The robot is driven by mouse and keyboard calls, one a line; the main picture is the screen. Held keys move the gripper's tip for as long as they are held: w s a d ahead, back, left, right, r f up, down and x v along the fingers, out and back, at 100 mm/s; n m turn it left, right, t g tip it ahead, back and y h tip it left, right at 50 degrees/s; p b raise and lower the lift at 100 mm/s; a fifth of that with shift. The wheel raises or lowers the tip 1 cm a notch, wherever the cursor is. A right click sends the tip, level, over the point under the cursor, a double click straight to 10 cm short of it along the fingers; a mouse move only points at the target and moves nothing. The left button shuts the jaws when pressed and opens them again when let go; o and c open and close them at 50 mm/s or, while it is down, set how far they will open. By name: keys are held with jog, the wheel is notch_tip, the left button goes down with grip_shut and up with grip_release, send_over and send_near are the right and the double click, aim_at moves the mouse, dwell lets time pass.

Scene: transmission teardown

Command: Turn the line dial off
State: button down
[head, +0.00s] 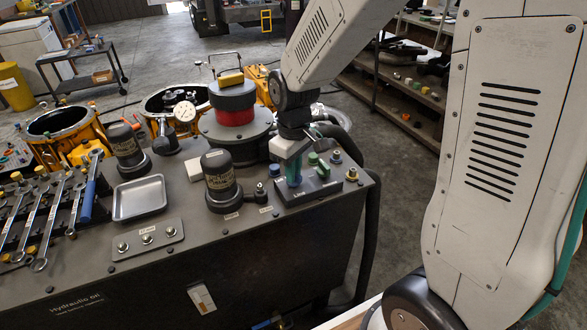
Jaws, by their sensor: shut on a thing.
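My gripper (292,170) points down over a small dark control block (318,190) at the right end of the bench. It is shut on a blue-green dial (293,181) on the left part of that block, which I take to be the line dial. The fingers partly cover the dial, and its pointer and setting cannot be read.
A black labelled canister (219,178) stands close left of the block. A large drum with a red band (236,117) is behind it. A metal tray (140,198) and several wrenches (38,217) lie at left.

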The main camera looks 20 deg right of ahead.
jog(key=m, duration=0.5)
jog(key=shift+m, duration=0.3)
dwell(0.4)
jog(key=c, duration=1.5)
grip_release()
jog(key=shift+o, duration=0.2)
notch_tip(320, 180, up, 8)
jog(key=shift+f, duration=0.1)
